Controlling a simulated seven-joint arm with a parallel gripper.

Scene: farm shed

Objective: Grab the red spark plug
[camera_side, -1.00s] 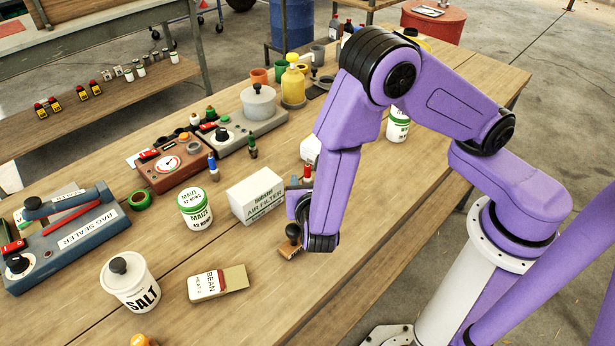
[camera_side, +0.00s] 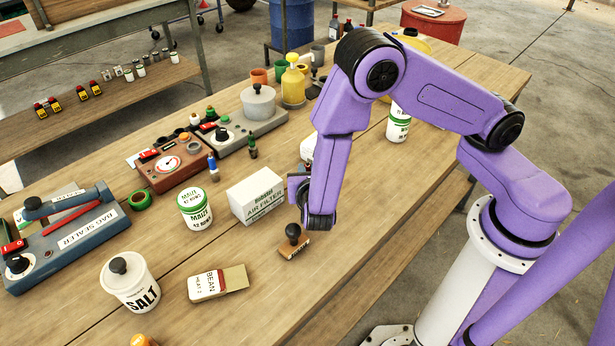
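The red spark plug is mostly or wholly hidden behind my arm; only a small dark bit (camera_side: 306,167) shows at the arm's left edge, and I cannot tell if it is the plug. My gripper (camera_side: 297,188) is low over the table, just right of the white air filter box (camera_side: 256,195). Its fingers are mostly hidden, so I cannot see whether they are open or shut. A blue spark plug (camera_side: 213,168) and a green spark plug (camera_side: 252,148) stand upright farther back to the left.
A wooden-handled stamp (camera_side: 293,243) lies just in front of my gripper. The table's right front is clear.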

